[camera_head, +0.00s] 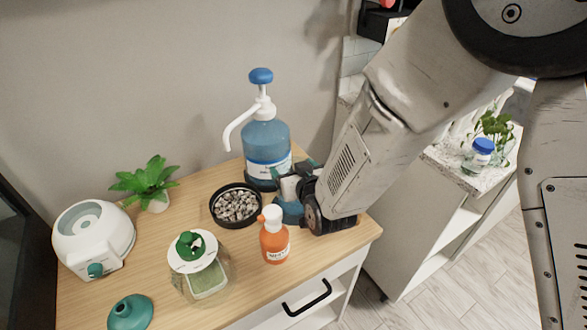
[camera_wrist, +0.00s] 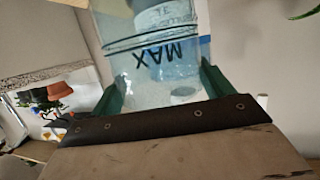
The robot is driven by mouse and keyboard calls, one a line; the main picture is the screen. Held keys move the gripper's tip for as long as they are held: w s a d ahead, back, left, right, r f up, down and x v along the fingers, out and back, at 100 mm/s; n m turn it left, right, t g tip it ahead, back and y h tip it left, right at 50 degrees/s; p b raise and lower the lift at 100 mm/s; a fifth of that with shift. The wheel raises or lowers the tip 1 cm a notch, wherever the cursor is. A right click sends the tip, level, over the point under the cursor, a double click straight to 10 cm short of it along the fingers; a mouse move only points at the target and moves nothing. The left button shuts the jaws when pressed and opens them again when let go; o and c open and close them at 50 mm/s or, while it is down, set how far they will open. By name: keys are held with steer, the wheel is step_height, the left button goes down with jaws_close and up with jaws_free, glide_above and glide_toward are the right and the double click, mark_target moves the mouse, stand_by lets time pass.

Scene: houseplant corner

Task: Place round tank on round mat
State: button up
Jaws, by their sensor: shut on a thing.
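My gripper (camera_head: 295,190) is at the right of the wooden top, close beside the blue pump bottle. It is shut on a clear round tank (camera_wrist: 150,75) marked MAX, which shows between its green fingers in the wrist view. In the head view the gripper and arm hide most of the tank, so I cannot tell whether its bottom touches anything. I cannot make out the round mat for certain. A dark edge shows under the blue pump bottle, and the area beneath my gripper is hidden.
The blue pump bottle (camera_head: 267,140) stands behind. A black pebble dish (camera_head: 236,223), an orange bottle (camera_head: 274,243) and a lidded glass jar (camera_head: 207,283) are near. A white round device (camera_head: 92,235), potted plant (camera_head: 146,180) and teal dome (camera_head: 130,312) stand left. Bare wood remains at front right.

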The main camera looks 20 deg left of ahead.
steer(key=shift+f, duration=0.15)
steer(key=o, duration=1.5)
steer(key=shift+c, duration=0.2)
steer(key=shift+s+d+r, duration=0.1)
steer(key=shift+s+r, duration=0.05)
steer(key=shift+r, duration=0.1)
steer(key=v, duration=1.1)
steer(key=shift+s+d, duration=0.2)
steer(key=shift+s, duration=0.05)
steer(key=shift+r, duration=0.15)
